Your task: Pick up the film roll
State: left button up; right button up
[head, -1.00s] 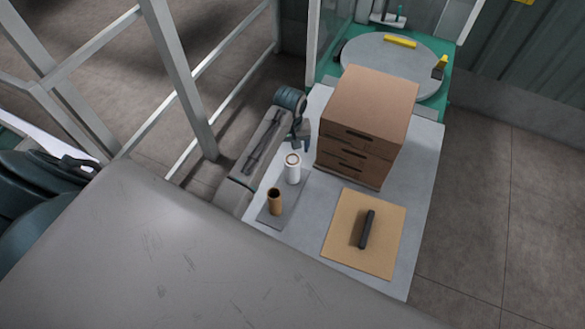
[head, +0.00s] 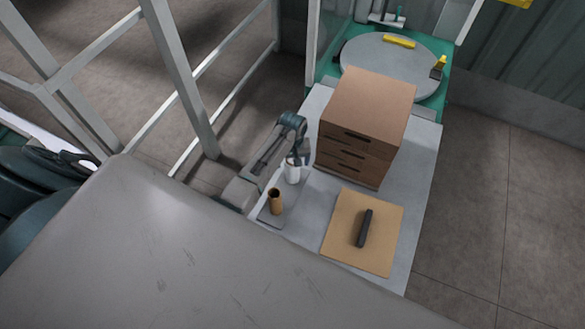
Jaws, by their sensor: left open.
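The white film roll (head: 291,175) stands upright on a grey pad (head: 268,220) on the light grey table. My left gripper (head: 298,158) points down at the roll's top and is open. Its fingers cover part of the roll's upper end; I cannot tell whether they touch it. A brown cardboard tube (head: 276,203) stands upright on the same pad, nearer to me. My right gripper is out of view.
A stack of brown cardboard boxes (head: 368,105) stands close to the right of the gripper. A black bar (head: 364,229) lies on a tan sheet (head: 341,254). Behind is a round grey turntable (head: 390,66) with yellow pieces. A metal frame (head: 184,80) stands at left.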

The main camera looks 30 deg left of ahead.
pick_arm(q)
jog(key=c, duration=1)
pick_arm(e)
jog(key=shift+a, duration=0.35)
pick_arm(q)
jog(key=shift+r, duration=0.1)
